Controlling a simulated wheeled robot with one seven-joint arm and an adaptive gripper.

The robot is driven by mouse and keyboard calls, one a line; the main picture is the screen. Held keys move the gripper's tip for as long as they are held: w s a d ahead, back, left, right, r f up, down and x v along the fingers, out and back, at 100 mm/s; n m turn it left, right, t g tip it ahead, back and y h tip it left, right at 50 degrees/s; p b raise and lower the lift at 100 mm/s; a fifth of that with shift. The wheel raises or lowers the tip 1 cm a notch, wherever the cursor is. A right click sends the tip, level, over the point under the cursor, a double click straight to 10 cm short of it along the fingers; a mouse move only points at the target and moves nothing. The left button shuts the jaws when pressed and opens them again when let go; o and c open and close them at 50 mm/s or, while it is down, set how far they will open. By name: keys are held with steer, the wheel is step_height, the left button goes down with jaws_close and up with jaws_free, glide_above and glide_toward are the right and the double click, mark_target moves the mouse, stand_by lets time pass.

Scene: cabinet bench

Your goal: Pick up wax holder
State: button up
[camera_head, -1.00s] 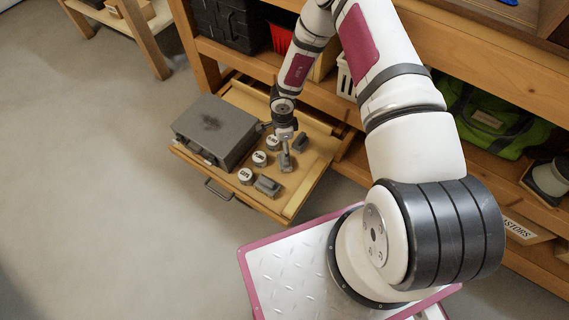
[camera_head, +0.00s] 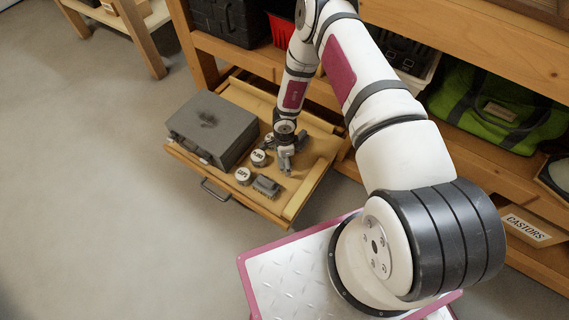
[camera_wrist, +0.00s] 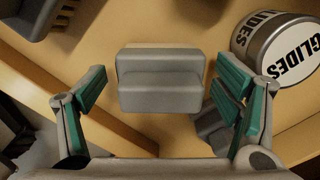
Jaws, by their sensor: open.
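A grey stepped block (camera_wrist: 160,82), which may be the wax holder, lies on the drawer floor in the wrist view. No label on it shows. My gripper (camera_wrist: 162,95) is open, with its green-padded fingers on either side of the block and gaps between. In the head view my gripper (camera_head: 286,162) is low over the drawer and largely hides what lies under it. Another grey block (camera_head: 266,186) lies at the drawer's front. A dark grey piece (camera_wrist: 210,128) is partly hidden behind the right finger in the wrist view.
The open wooden drawer (camera_head: 290,207) also holds a grey case (camera_head: 212,128) at its left and round labelled tins (camera_head: 243,176). A tin marked GLIDES (camera_wrist: 278,48) stands close to the right finger. A grey part (camera_wrist: 35,18) lies at the upper left. Bench shelves stand behind.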

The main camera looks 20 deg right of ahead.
steer(key=shift+f, duration=0.1)
steer(key=shift+c, duration=0.5)
steer(key=c, duration=1.4)
steer(key=shift+r, duration=0.2)
